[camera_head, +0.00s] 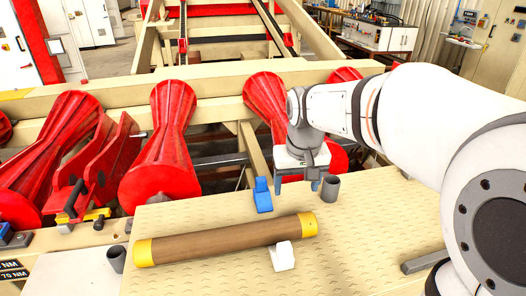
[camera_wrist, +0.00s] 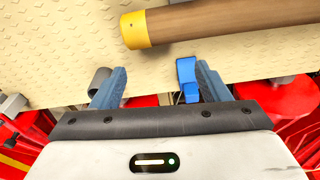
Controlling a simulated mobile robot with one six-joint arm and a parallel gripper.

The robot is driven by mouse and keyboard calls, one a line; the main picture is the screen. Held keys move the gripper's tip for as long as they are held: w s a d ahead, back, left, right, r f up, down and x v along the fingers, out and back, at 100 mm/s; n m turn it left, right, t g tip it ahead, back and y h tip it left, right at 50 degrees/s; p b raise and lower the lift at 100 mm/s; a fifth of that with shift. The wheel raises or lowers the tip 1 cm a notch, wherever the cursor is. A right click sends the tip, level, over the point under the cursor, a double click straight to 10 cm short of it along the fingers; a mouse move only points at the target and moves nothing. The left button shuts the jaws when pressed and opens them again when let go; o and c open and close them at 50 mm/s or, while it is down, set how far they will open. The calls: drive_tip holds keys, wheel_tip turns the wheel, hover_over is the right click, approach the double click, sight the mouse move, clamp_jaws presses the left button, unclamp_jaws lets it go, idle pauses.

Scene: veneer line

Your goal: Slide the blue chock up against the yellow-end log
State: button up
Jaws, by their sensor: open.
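The blue chock (camera_head: 262,196) lies on the ribbed cream plate, behind the log and apart from it. The brown log (camera_head: 215,242) has yellow ends and lies across the plate. My gripper (camera_head: 297,184) is open and empty, over the plate's far edge, right of the chock in the head view. In the wrist view my gripper (camera_wrist: 164,72) shows the chock (camera_wrist: 187,74) close to the inner side of the right finger. I cannot tell whether they touch. One yellow end of the log (camera_wrist: 133,30) is beyond the fingertips there.
A white chock (camera_head: 283,256) sits against the log's near side. A grey post (camera_head: 330,188) stands right of my gripper, and another (camera_head: 116,258) left of the log. Red ribbed rollers (camera_head: 165,140) line the far side.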

drive_tip(key=n+g+b, duration=0.1)
drive_tip(key=g, duration=0.1)
hover_over(262, 191)
wheel_tip(262, 191, down, 8)
drive_tip(key=shift+d+r, duration=0.1)
drive_tip(key=shift+d, duration=0.05)
drive_tip(key=shift+w+f, duration=0.25)
drive_tip(key=shift+f, duration=0.35)
drive_tip(key=shift+f+p, duration=0.45)
drive_tip(key=shift+f, duration=3.05)
drive_tip(key=shift+c, duration=0.6)
drive_tip(key=c, duration=1)
drive_tip(key=shift+r, duration=0.1)
drive_tip(key=shift+s, duration=0.1)
